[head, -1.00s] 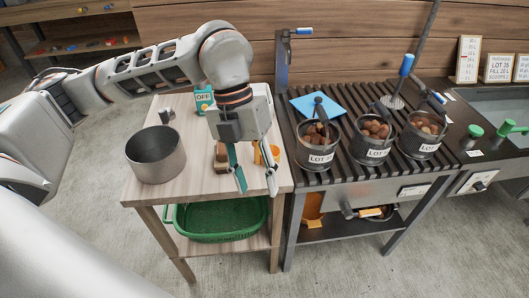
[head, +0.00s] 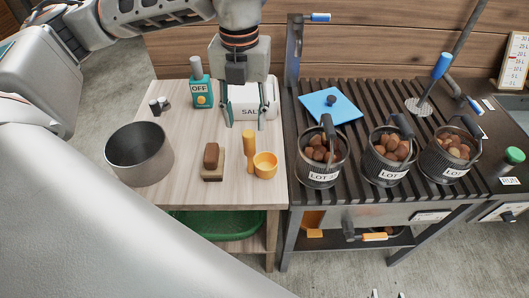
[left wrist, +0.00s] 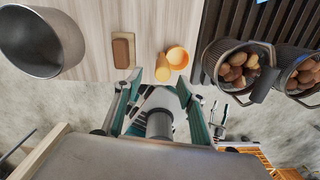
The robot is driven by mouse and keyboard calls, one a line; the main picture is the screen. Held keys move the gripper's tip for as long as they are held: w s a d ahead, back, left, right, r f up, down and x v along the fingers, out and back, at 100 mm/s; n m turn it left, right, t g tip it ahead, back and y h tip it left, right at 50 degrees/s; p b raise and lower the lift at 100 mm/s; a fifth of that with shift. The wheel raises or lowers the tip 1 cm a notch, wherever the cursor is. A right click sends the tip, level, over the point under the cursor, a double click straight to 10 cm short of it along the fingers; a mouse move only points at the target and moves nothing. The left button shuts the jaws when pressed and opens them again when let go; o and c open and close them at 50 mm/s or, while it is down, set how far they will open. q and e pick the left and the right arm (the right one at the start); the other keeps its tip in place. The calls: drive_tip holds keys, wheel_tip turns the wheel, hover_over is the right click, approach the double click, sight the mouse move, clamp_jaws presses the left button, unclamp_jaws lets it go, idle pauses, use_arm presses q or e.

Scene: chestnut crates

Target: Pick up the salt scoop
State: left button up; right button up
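The salt scoop is an orange cup (head: 265,165) with a yellow upright handle (head: 249,150) at its left side. It stands on the wooden table near its right edge. It also shows in the left wrist view (left wrist: 177,57), just beyond my left fingertips. My left gripper (head: 246,124) is open and empty, pointing down behind the scoop in the head view, with nothing between its fingers. A white box marked SALT (head: 241,104) stands behind it, partly hidden by the fingers. My right gripper (head: 386,294) shows only as two separated fingertips at the bottom edge.
A brown block-shaped brush (head: 211,160) lies left of the scoop. A metal pot (head: 139,155) stands further left, with a teal OFF box (head: 201,93) behind.

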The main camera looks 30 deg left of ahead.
sight(248, 133)
use_arm(q)
drive_tip(key=shift+s+f, duration=0.15)
drive_tip(key=shift+f, duration=0.35)
drive_tip(key=shift+s+f, duration=0.15)
drive_tip(key=shift+f, duration=0.35)
drive_tip(key=f, duration=0.5)
drive_tip(key=shift+w+d, duration=0.25)
drive_tip(key=shift+d, duration=0.05)
clamp_jaws()
